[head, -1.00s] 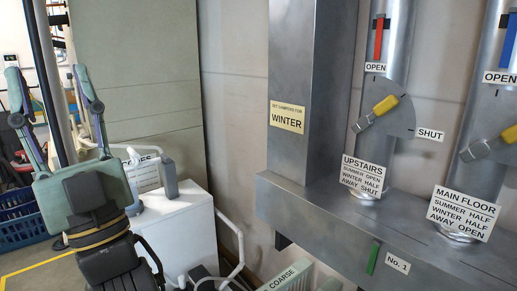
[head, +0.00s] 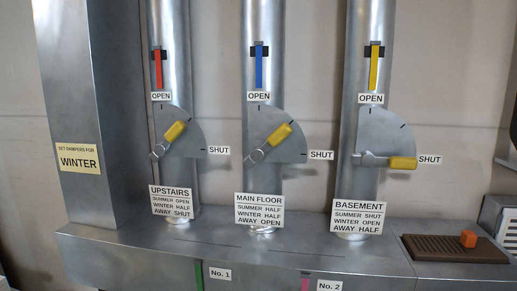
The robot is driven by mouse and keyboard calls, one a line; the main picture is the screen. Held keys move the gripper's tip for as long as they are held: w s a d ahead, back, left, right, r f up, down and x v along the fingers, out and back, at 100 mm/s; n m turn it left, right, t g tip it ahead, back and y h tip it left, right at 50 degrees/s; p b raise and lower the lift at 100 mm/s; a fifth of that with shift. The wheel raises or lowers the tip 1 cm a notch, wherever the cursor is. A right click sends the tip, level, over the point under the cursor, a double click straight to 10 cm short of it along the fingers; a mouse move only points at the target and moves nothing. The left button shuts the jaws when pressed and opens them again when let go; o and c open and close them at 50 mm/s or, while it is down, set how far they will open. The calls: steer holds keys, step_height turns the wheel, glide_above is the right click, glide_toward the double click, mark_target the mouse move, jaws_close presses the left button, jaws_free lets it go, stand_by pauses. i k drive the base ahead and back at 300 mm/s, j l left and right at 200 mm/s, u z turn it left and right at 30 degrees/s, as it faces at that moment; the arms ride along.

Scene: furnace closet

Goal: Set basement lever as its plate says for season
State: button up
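The basement lever (head: 403,163) has a yellow grip and lies level, pointing right at the SHUT label (head: 430,160). Its OPEN label (head: 371,99) is at the top of the quarter-round dial (head: 388,138). The basement plate (head: 358,216) reads summer shut, winter open, away half. The season sign (head: 78,158) at the left reads "Set dampers for WINTER". My gripper is not in the head view now.
The upstairs lever (head: 174,132) and main floor lever (head: 281,134) both slant midway between OPEN and SHUT. The metal ledge (head: 150,245) runs below the pipes. A brown slatted grille with an orange block (head: 468,238) is at right.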

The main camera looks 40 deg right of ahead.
mark_target(366, 157)
steer(key=z, duration=1.75)
